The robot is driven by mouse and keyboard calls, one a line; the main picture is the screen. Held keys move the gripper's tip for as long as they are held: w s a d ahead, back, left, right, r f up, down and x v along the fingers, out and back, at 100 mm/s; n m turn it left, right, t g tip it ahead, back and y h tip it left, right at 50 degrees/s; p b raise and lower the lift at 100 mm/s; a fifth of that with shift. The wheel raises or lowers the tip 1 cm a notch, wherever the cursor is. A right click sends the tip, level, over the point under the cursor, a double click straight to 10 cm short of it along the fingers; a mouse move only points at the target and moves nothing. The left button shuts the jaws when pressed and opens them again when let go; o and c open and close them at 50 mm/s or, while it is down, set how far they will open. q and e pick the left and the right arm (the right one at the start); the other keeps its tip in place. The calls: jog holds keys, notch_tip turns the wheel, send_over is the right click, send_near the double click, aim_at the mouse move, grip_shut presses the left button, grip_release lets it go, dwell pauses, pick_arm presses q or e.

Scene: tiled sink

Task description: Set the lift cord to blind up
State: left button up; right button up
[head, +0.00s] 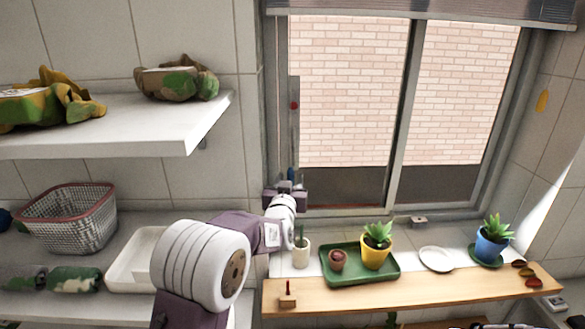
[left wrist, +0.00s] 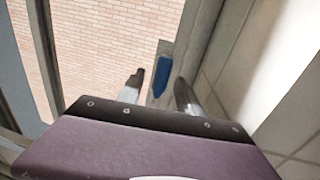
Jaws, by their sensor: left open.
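A narrow grey upright strip (head: 294,135) runs along the left side of the window frame, with a red dot (head: 294,105) in its upper part. A small blue piece (head: 291,173), apparently the lift cord's handle, is at its lower end; it also shows in the left wrist view (left wrist: 162,75). My left gripper (head: 287,184) is open at the blue piece. In the wrist view its fingers appear on either side of the piece; contact cannot be told. The blind (head: 420,9) is gathered at the window top. The cord itself is not distinguishable.
Below the window, the sill holds a white pot (head: 301,252), a green tray (head: 360,276) with potted plants, a white plate (head: 436,259) and a blue pot (head: 491,247). A white shelf (head: 110,140) juts out at left. The window's middle is clear.

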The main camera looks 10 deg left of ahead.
aim_at(292, 172)
pick_arm(q)
jog(key=w, duration=0.1)
jog(key=w+p, duration=0.1)
jog(key=w, duration=0.1)
jog(key=w+p, duration=0.1)
jog(key=w, duration=0.1)
jog(key=shift+w+a, duration=0.1)
jog(key=shift+a, duration=0.25)
jog(key=shift+w+f, duration=0.1)
jog(key=shift+w, duration=0.05)
jog(key=shift+a, duration=0.1)
jog(key=shift+s, duration=0.3)
jog(key=c, duration=0.4)
grip_shut()
